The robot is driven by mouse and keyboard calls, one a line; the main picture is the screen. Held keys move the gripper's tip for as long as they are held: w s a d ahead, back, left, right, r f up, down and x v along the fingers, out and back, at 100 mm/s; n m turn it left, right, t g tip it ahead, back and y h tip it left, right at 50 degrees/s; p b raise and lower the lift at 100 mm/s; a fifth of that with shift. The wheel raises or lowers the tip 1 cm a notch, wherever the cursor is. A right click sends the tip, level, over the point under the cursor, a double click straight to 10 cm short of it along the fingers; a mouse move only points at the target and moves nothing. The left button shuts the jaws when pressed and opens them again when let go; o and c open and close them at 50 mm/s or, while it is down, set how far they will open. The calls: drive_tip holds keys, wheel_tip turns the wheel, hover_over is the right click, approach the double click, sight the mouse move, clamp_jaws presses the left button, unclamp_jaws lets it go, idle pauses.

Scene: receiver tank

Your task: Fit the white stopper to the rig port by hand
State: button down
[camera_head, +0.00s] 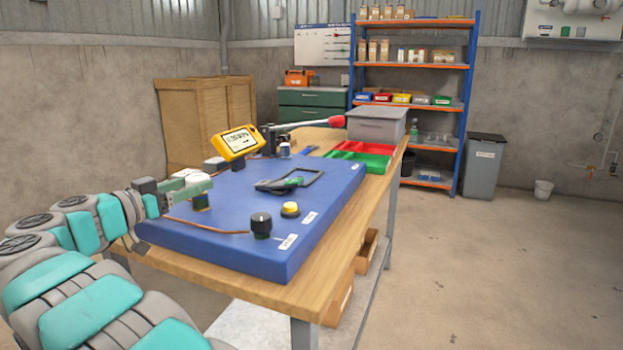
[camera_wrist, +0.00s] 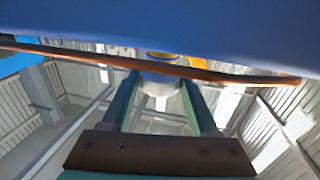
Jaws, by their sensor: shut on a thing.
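My gripper (camera_head: 203,188) reaches in from the left, low over the near-left part of the blue rig board (camera_head: 300,205). In the wrist view its two green fingers (camera_wrist: 160,95) are shut on a pale, round piece, which appears to be the white stopper (camera_wrist: 160,78). In the head view the stopper cannot be told apart at the fingertips. A short dark fitting with a brass-coloured band, apparently the rig port (camera_head: 201,203), stands just below the fingers. A yellowish ring shows just beyond the stopper in the wrist view; whether they touch is unclear.
A copper pipe (camera_head: 205,227) runs along the board and crosses the wrist view. A black knob (camera_head: 261,223), yellow button (camera_head: 290,209), yellow meter (camera_head: 237,143) and dark frame (camera_head: 300,179) stand on the board. Red and green trays (camera_head: 360,161) lie behind.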

drive_tip(key=shift+c, duration=0.4)
unclamp_jaws()
